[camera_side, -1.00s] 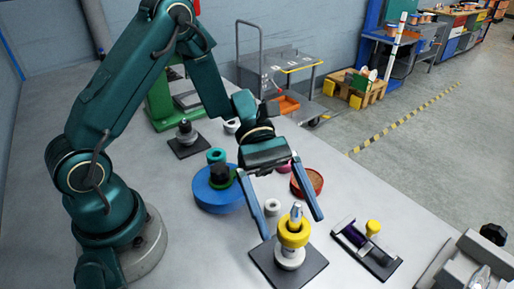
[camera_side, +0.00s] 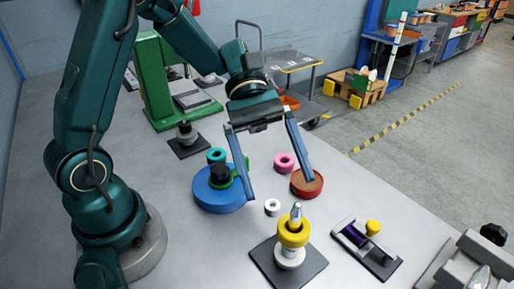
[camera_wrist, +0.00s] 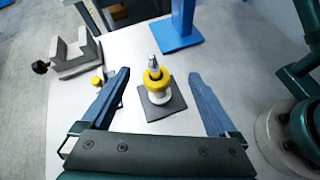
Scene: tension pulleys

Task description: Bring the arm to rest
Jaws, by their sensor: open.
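My gripper (camera_side: 279,188) is open and empty, with its two long blue fingers spread wide above the table. In the side view it hangs behind the pulley stand, between the blue disc and the red disc. The stand has a dark square base (camera_side: 262,262), a white lower part (camera_side: 290,258), a yellow ring (camera_side: 293,232) and a metal tip, and it stands upright. In the wrist view the yellow ring (camera_wrist: 153,84) shows ahead, between the two fingers (camera_wrist: 160,88) and apart from both.
A blue disc (camera_side: 215,203) carries a black knob and green part. A red disc (camera_side: 307,188), pink ring (camera_side: 284,162), teal ring (camera_side: 216,155) and small white ring (camera_side: 272,208) lie nearby. A holder with a purple roller (camera_side: 355,236) is right. A grey vise (camera_wrist: 75,52) stands at the table edge.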

